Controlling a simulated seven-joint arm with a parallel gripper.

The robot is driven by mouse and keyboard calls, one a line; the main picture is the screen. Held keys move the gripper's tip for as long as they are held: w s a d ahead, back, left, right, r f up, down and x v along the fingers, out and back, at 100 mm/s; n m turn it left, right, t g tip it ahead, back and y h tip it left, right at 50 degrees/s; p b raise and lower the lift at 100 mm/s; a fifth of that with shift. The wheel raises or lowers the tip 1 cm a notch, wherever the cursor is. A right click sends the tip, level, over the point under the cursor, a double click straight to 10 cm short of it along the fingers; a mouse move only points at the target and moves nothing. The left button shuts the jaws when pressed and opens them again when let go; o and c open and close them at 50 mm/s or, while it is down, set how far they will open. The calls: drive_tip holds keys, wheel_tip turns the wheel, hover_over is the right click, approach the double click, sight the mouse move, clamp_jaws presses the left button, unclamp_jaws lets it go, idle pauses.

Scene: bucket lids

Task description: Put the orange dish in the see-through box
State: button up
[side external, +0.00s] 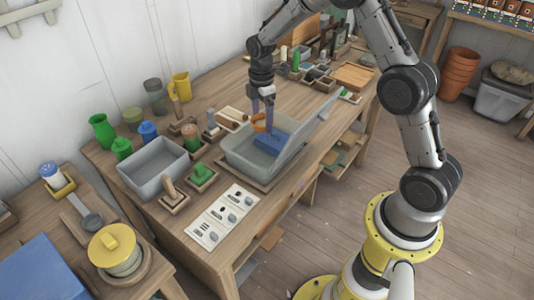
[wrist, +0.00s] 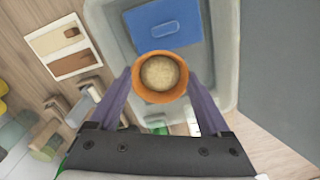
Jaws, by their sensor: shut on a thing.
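The orange dish (wrist: 139,89) is round, with a pale tan inside. My gripper (wrist: 159,88) is shut on it, one purple finger on each side, in the wrist view. In the side external view my gripper (side external: 262,112) points down and the dish (side external: 259,124) shows between its fingertips. The see-through box (side external: 235,157) is a pale grey, translucent tub with its lid standing open along its right side. The dish is over the box; I cannot tell its exact height above the floor of it. A blue block (side external: 271,144) with a handle lies in the box, also seen in the wrist view (wrist: 165,30).
The raised lid (side external: 312,125) stands like a wall right of the box. A grey open bin (side external: 152,168), a green block (side external: 202,175) and a picture card (side external: 222,215) lie left and in front. Bottles and a yellow jug (side external: 181,87) stand behind.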

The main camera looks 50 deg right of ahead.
hover_over(256, 156)
drive_tip(key=s+a, duration=0.2)
drive_tip(key=f, duration=0.5)
drive_tip(key=shift+s+a+f, duration=0.15)
drive_tip(key=shift+s+a, duration=0.05)
drive_tip(key=shift+a, duration=0.1)
drive_tip(key=shift+f, duration=2.35)
drive_tip(key=shift+f, duration=0.1)
drive_tip(key=o, duration=1.2)
